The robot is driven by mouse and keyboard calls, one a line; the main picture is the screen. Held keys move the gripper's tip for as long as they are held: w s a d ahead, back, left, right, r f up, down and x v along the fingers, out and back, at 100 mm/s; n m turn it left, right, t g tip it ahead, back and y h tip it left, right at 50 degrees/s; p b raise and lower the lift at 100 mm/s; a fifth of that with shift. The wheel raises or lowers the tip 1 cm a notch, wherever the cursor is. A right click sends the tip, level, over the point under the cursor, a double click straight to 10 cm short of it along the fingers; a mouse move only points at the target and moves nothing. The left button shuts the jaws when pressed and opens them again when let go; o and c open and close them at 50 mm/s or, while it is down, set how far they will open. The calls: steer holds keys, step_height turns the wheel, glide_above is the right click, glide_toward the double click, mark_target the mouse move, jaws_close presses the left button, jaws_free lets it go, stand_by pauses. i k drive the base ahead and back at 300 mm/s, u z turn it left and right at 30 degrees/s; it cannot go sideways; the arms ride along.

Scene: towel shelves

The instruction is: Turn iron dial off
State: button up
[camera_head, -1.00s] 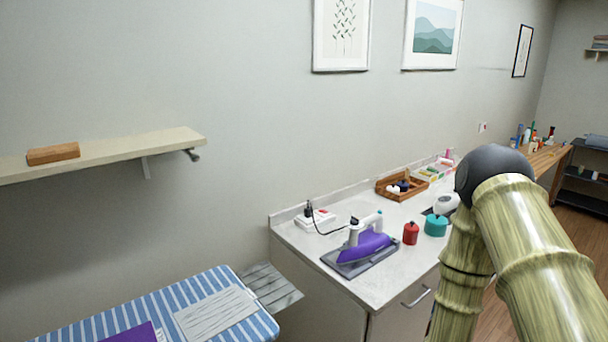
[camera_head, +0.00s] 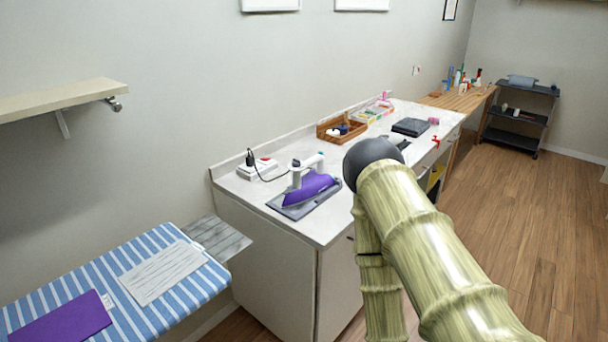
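A purple and white iron (camera_head: 307,186) rests on a dark grey pad (camera_head: 290,210) on the white counter. A cord runs from the iron back to a white power box (camera_head: 257,170) with a red switch and a black plug. The iron's dial is too small to make out. My bamboo-textured arm crosses the right of the view, its dark round joint just right of the iron in the picture. My gripper is not in view.
The counter (camera_head: 228,183) also carries a wooden tray (camera_head: 329,135) and a dark flat device (camera_head: 410,127). A striped ironing board (camera_head: 150,312) stands at lower left, under a wall shelf (camera_head: 50,101). A dark cart (camera_head: 519,116) stands far right. Wooden floor on the right is clear.

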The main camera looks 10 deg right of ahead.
mark_target(295, 162)
steer(key=z, duration=0.15)
steer(key=k, duration=0.4)
steer(key=z, duration=1.4)
steer(key=i, duration=0.7)
steer(key=u, duration=0.85)
steer(key=i, duration=0.6)
steer(key=u, duration=0.7)
